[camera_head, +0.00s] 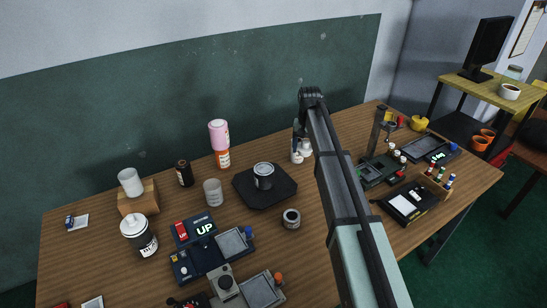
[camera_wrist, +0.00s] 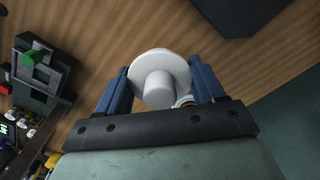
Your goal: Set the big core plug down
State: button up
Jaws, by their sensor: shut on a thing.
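The big core plug (camera_wrist: 172,68) is white, with a round flange and a shorter, thick stem facing the wrist camera. My gripper (camera_wrist: 160,88) is shut on it, with a blue finger on each side, over the wooden table (camera_wrist: 140,25). A smaller white round thing shows partly behind the plug, near the right finger. In the head view my gripper (camera_head: 301,138) is mostly hidden by my arm, near the table's back edge. White shapes (camera_head: 297,157) show beside and below it; I cannot tell there which is the plug. The gap to the table is unclear.
A black octagonal plate (camera_head: 244,196) bearing a grey can (camera_head: 263,176) lies left of my gripper. An open can (camera_head: 291,218) stands in front. A device with a post (camera_head: 375,136) stands to the right. Bare wood lies between the plate and my gripper.

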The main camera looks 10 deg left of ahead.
jog(key=n, duration=0.1)
send_near(267, 157)
jog(key=s+d+r, duration=0.3)
jog(key=s, duration=0.1)
jog(key=shift+w+a+m, duration=1)
jog(key=shift+w+a, duration=0.6)
jog(key=shift+w, duration=0.4)
jog(key=shift+f, duration=4.65)
jog(key=shift+f, duration=0.15)
jog(key=o, duration=1)
jog(key=shift+o, duration=0.2)
notch_tip(267, 157, up, 12)
jog(key=shift+r, duration=0.2)
